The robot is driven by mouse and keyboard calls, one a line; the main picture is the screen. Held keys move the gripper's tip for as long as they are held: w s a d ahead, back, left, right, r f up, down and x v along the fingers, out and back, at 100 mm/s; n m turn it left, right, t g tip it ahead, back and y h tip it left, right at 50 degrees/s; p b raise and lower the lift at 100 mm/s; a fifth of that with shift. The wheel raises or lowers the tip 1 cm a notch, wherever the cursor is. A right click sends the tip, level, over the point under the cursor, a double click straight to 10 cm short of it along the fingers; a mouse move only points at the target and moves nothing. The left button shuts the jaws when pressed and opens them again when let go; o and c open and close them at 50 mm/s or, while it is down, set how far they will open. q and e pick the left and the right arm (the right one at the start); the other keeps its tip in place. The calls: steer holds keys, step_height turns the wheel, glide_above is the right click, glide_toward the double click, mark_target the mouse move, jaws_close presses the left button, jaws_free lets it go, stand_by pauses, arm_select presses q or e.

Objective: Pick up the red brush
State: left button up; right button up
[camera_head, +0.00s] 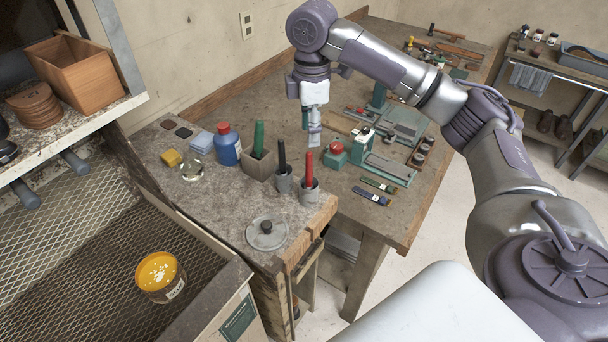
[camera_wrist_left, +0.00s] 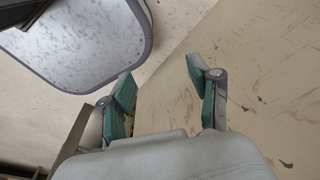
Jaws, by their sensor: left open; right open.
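The red brush (camera_head: 309,168) stands upright with its red handle up in a small grey cup (camera_head: 309,192) near the corner of the workbench. Its lower end is hidden in the cup. My right gripper (camera_head: 310,128) points down, just above and behind the red handle in the head view, apart from it as far as I can tell. It is open and holds nothing visible. My left gripper (camera_wrist_left: 160,82) shows only in the left wrist view, open and empty, with its teal pads spread apart before a plain beige surface.
A black-handled tool (camera_head: 282,155) in a cup and a green-handled one (camera_head: 259,138) in a box stand left of the brush. A yellow can (camera_head: 160,275) sits lower left.

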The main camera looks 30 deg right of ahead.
mark_target(310, 153)
arm_select(q)
steer(key=s+g, duration=0.1)
steer(key=s, duration=0.6)
arm_select(e)
steer(key=f+p, duration=0.1)
steer(key=f, duration=0.4)
steer(key=f+p, duration=0.1)
steer(key=f, duration=0.1)
steer(key=shift+w+f+p, duration=0.25)
steer(key=shift+f+p, duration=0.05)
step_height(310, 153, down, 2)
steer(key=shift+f+p, duration=0.2)
steer(key=shift+p, duration=0.15)
steer(key=shift+w+d+f, duration=0.1)
steer(key=shift+f, duration=0.3)
steer(key=c, duration=0.9)
arm_select(q)
steer(key=shift+t, duration=0.3)
steer(key=w+r, duration=0.1)
steer(key=w, duration=0.1)
steer(key=w+r, duration=0.2)
steer(key=shift+w+r, duration=0.2)
steer(key=shift+w, duration=0.05)
arm_select(e)
steer(key=shift+r, duration=0.1)
jaws_close()
